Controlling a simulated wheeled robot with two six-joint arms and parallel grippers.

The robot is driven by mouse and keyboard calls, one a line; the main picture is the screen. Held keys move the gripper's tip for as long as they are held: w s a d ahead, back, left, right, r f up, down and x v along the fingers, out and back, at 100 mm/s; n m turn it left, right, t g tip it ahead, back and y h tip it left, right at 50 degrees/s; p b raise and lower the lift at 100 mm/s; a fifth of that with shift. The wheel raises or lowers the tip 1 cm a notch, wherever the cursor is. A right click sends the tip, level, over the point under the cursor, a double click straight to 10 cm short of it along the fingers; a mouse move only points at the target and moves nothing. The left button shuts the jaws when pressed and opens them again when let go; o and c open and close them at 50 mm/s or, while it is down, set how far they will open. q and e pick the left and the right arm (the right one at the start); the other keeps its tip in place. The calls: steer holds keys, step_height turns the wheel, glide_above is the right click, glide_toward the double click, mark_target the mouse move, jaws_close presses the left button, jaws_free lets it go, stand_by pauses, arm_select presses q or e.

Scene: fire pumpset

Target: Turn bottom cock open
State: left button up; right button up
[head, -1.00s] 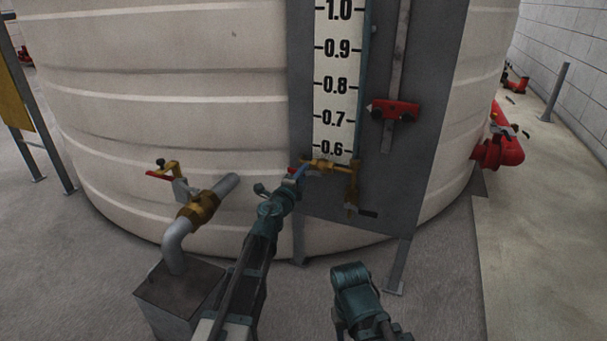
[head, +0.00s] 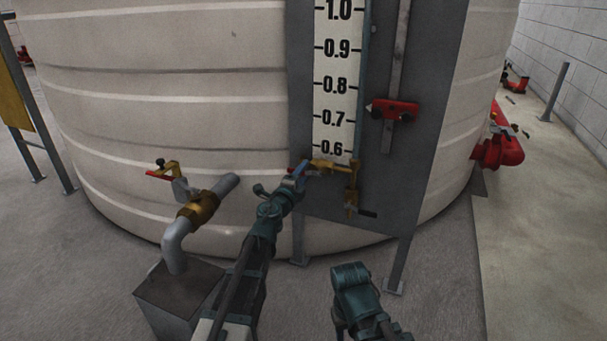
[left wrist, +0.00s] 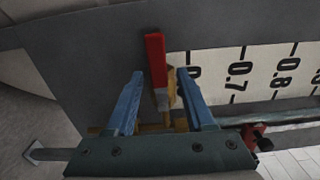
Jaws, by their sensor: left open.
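The brass bottom cock (head: 331,165) sits at the foot of the level gauge, just below the 0.6 mark. Its red handle (left wrist: 155,58) stands between my blue fingers in the left wrist view, with a visible gap to the right finger and a smaller one to the left. My left gripper (head: 301,170) is open at the cock's left end. It also shows in the left wrist view (left wrist: 160,74). In the head view the fingers largely hide the handle. Of my right arm only teal links show at the bottom; its gripper is not visible.
The white gauge scale (head: 336,95) and its grey backing plate (head: 440,70) rise behind the cock. A small brass drain valve (head: 351,200) hangs below it. A grey pipe with a brass valve (head: 199,208) stands to the left. The ribbed tank (head: 170,70) is close behind.

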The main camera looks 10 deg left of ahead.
arm_select(q)
steer(key=v, duration=1.3)
steer(key=shift+s, duration=0.15)
steer(key=shift+a, duration=0.1)
step_height(320, 180, up, 4)
steer(key=a+n+y+p, duration=0.3)
steer(key=n+y+p, duration=0.1)
steer(key=n+y, duration=0.15)
steer(key=s+a+f+n+g+y+p, duration=0.25)
steer(key=n+g+y+p, duration=0.2)
steer(key=n, duration=0.45)
steer(key=s+d+f+n+g+h+p, duration=0.15)
steer(key=s+d+f+g+p, duration=0.35)
steer(key=s, duration=0.6)
steer(key=s+d+f+n+g+h+p, duration=0.1)
steer(key=s+d+g+h+p, duration=0.25)
steer(key=s+d+g, duration=0.6)
step_height(320, 180, up, 38)
steer(key=s+a+t+p, duration=0.1)
steer(key=s+p, duration=0.1)
steer(key=p, duration=3.6)
steer(key=shift+a+f+y, duration=0.15)
steer(key=shift+a+y, duration=0.1)
steer(key=shift+y, duration=0.15)
